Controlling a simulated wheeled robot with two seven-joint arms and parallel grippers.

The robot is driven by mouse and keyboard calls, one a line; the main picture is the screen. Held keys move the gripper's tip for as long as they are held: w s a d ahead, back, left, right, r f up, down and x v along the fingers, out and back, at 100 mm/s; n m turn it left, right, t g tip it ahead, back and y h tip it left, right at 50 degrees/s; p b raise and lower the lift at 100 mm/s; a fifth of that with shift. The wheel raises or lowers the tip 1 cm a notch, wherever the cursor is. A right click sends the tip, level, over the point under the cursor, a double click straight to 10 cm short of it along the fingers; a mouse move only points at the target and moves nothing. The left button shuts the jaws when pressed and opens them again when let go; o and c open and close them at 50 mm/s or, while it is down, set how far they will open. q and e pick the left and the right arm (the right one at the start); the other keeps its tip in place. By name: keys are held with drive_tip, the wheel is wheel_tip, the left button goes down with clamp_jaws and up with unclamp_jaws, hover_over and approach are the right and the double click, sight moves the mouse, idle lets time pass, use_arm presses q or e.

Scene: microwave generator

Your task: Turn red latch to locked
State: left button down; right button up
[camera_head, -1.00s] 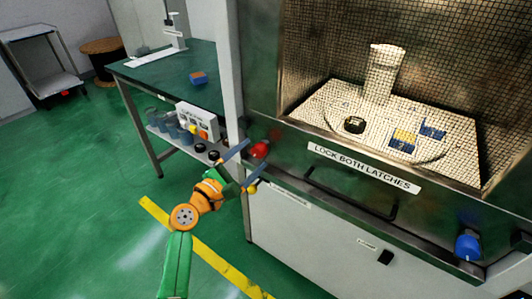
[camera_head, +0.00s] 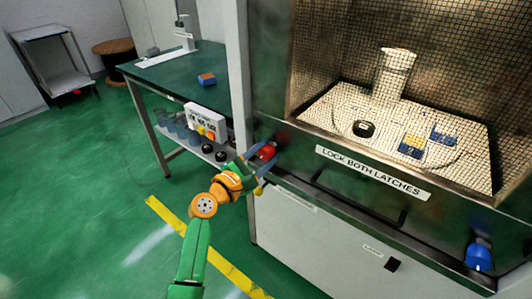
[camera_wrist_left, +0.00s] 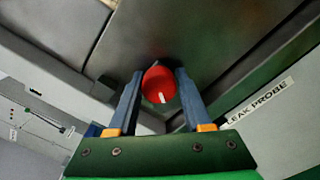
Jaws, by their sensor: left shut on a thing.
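The red latch (camera_head: 266,152) is a round red knob on the left end of the microwave front's lower frame. In the left wrist view the red latch (camera_wrist_left: 159,85) shows a short white mark near its lower edge. My left gripper (camera_head: 262,160) has its two blue-grey fingers on either side of the knob and is shut on it. In the left wrist view the left gripper's fingers (camera_wrist_left: 160,95) flank the knob. A blue latch (camera_head: 478,254) sits at the right end of the frame. My right gripper is not in view.
A "LOCK BOTH LATCHES" label (camera_head: 372,172) and a dark handle (camera_head: 360,205) are right of the red latch. A green-topped bench (camera_head: 180,75) stands left, with a white box of buttons (camera_head: 205,122). Inside the mesh, a pale cylinder (camera_head: 393,72) stands on a plate.

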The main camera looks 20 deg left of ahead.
use_arm(q)
drive_tip(key=shift+m, duration=0.3)
drive_tip(key=m, duration=0.4)
drive_tip(key=shift+b, duration=0.4)
drive_tip(key=m, duration=0.4)
drive_tip(key=shift+m+b, duration=0.3)
drive_tip(key=shift+b, duration=0.1)
drive_tip(key=m, duration=0.4)
drive_tip(key=shift+r, duration=0.1)
drive_tip(key=m, duration=0.4)
drive_tip(key=shift+r+m, duration=0.15)
drive_tip(key=shift+m, duration=0.35)
drive_tip(key=shift+c, duration=1.8)
unclamp_jaws()
drive_tip(key=shift+a, duration=0.1)
